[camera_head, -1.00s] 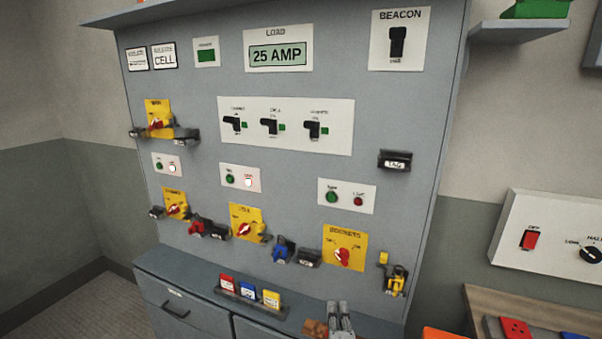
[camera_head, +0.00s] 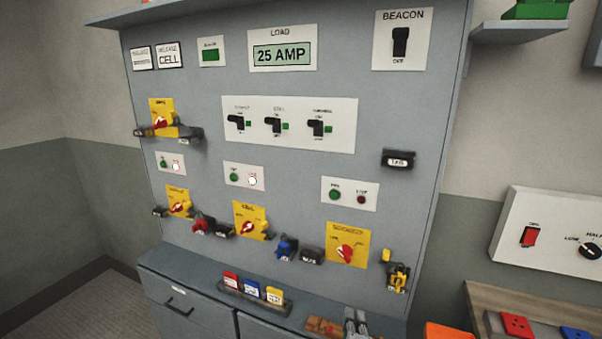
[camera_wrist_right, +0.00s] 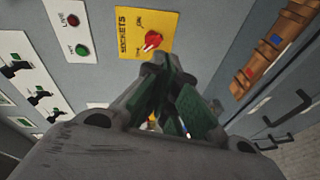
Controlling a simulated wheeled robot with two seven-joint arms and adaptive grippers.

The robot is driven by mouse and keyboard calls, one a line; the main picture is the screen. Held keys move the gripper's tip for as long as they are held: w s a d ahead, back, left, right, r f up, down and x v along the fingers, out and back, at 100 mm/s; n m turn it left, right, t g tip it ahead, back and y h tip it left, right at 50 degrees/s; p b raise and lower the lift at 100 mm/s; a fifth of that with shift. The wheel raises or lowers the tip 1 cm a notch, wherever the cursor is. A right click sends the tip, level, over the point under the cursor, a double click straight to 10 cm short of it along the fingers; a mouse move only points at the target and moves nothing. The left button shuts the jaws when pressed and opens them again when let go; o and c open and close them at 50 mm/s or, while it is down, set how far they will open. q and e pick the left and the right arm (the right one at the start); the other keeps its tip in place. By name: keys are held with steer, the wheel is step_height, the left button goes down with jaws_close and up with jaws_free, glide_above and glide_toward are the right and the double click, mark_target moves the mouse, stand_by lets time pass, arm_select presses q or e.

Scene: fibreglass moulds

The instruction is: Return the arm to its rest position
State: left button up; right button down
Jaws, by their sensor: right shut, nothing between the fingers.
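My right gripper (camera_head: 355,321) shows at the bottom edge of the head view, in front of the cabinet below the panel. In the right wrist view my right gripper (camera_wrist_right: 172,98) is shut and empty, with dark fingers and green pads. The grey panel (camera_head: 300,180) is behind it and apart from it as far as I can tell. The yellow sockets switch (camera_head: 348,245) with a red knob is above the gripper; it also shows in the right wrist view (camera_wrist_right: 146,32). My left gripper is in neither view.
Red, blue and yellow tags stand in a dark holder (camera_head: 252,300) on the cabinet ledge. A brown item (camera_head: 323,326) lies beside the gripper. Padlocks hang on the panel, including a yellow one (camera_head: 397,277). A wooden bench (camera_head: 480,300) is at the right.

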steer(key=s+d+f+m+g, duration=0.9)
steer(key=s+d+f+m, duration=0.1)
steer(key=s, duration=0.2)
steer(key=s+a+f+m+g+y, duration=0.1)
steer(key=s+f+m+g+y, duration=0.2)
steer(key=s, duration=0.6)
step_height(320, 180, down, 32)
steer(key=s+n+g, duration=0.1)
steer(key=s+g, duration=0.1)
steer(key=s+d+f, duration=0.2)
steer(key=s+f, duration=0.8)
steer(key=s, duration=0.1)
steer(key=s+d+f+g, duration=0.1)
steer(key=s+d+f, duration=0.1)
steer(key=s+f, duration=0.7)
steer(key=s, duration=0.2)
steer(key=shift+s+f, duration=0.35)
